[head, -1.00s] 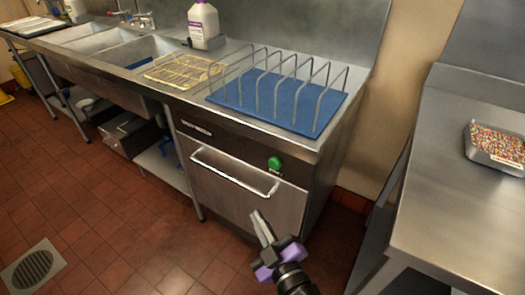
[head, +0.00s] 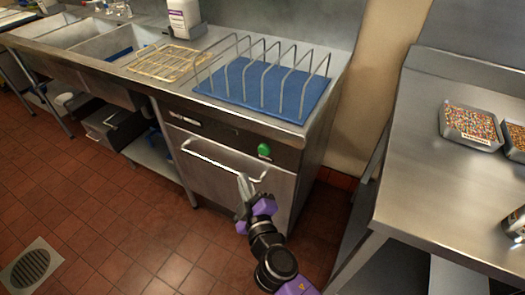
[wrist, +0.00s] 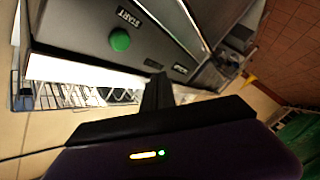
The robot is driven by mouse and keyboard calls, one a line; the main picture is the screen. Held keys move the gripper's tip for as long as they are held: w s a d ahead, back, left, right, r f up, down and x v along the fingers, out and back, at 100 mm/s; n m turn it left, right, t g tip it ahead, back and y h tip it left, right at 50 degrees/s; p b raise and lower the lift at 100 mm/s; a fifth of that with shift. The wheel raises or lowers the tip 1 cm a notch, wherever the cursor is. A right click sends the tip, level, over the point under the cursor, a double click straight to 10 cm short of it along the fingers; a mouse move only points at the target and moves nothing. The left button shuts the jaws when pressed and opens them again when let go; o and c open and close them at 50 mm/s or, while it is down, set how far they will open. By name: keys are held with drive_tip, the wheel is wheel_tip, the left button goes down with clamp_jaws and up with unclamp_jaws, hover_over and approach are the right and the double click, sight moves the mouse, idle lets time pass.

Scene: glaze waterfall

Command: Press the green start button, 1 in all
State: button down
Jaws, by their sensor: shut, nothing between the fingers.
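The green start button (head: 264,150) is on the dark front panel of the steel machine (head: 220,165), at the panel's right end, above the door handle (head: 215,164). In the wrist view the round green button (wrist: 120,40) shows beside a label reading START (wrist: 129,16). My gripper (head: 242,182) is shut and empty, in front of the machine door, below and left of the button in the head view. In the wrist view its fingers (wrist: 158,90) point toward the panel, below and right of the button. It appears apart from the button.
A blue mat (head: 225,92) with a wire rack stands on top of the machine. A steel table (head: 450,190) with trays of sprinkles (head: 470,128) is at the right. The bar handle sticks out near my gripper. Open tiled floor (head: 110,220) lies at the left.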

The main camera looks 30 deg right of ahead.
drive_tip(key=w+d+p, duration=0.2)
drive_tip(key=w+d, duration=0.3)
drive_tip(key=d, duration=0.1)
drive_tip(key=shift+d+p, duration=0.35)
drive_tip(key=shift+d, duration=0.1)
idle(1.9)
drive_tip(key=shift+w+d, duration=0.15)
drive_tip(key=shift+d, duration=0.1)
drive_tip(key=shift+w+d, duration=0.3)
drive_tip(key=shift+d, duration=0.1)
idle(0.8)
drive_tip(key=shift+s+a, duration=0.1)
drive_tip(key=shift+a, duration=0.05)
drive_tip(key=shift+s+a, duration=0.45)
drive_tip(key=shift+a, duration=0.15)
drive_tip(key=shift+b, duration=0.3)
drive_tip(key=shift+s+a+b, duration=0.55)
drive_tip(key=shift+s+a, duration=0.2)
drive_tip(key=shift+a, duration=0.3)
drive_tip(key=shift+s+a+b, duration=0.55)
drive_tip(key=shift+s+a, duration=0.2)
drive_tip(key=shift+a, duration=0.25)
